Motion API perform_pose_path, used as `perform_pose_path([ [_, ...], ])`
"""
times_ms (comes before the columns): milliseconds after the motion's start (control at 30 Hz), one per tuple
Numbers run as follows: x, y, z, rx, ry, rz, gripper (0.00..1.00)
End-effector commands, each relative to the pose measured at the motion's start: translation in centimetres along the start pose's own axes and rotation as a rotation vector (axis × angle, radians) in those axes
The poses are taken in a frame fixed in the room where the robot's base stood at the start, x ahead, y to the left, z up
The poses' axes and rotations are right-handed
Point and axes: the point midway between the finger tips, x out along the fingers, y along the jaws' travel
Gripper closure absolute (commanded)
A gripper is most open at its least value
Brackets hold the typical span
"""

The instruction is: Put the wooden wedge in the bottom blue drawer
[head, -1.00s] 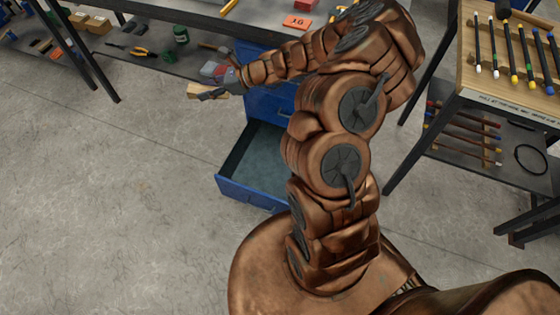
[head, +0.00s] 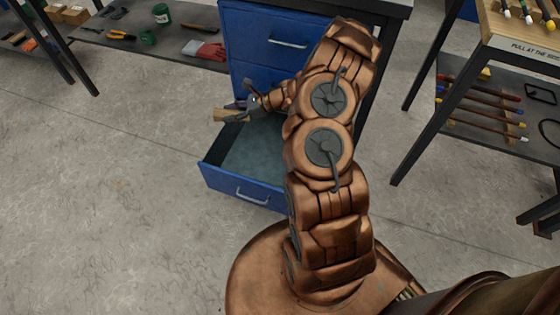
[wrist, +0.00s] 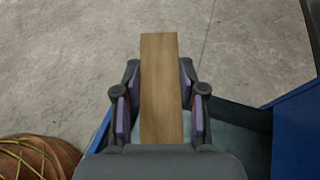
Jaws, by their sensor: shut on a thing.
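The wooden wedge (head: 229,115) is a light brown block in my gripper (head: 246,106). In the wrist view the wedge (wrist: 160,85) lies between the two dark fingers of my gripper (wrist: 160,98) and sticks out beyond them. My gripper is shut on it, above the back left part of the open bottom blue drawer (head: 240,188). The drawer is pulled out and its visible grey floor looks empty. The wrist view shows part of the drawer (wrist: 232,122) below my gripper. My arm hides the drawer's right side.
The blue cabinet (head: 262,45) with closed upper drawers stands behind the open one. A low shelf (head: 130,35) with red gloves (head: 204,50) and tools is at the back left. A wooden-topped rack (head: 520,40) stands right. The floor at left is clear.

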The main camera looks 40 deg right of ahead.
Motion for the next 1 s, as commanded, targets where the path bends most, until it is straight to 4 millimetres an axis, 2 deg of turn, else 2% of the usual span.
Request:
perform_pose_path([
  [33,0.8,-0.2,-2.8,0.002,0.001,0.001,0.93],
  [100,1.6,-0.3,-5.0,0.002,0.002,0.006,0.93],
  [600,7.0,-1.2,-19.0,-0.01,0.001,0.027,0.93],
  [800,8.9,-1.1,-22.5,-0.013,0.002,0.037,0.93],
  [1000,9.6,-1.1,-23.8,-0.014,0.001,0.04,0.93],
])
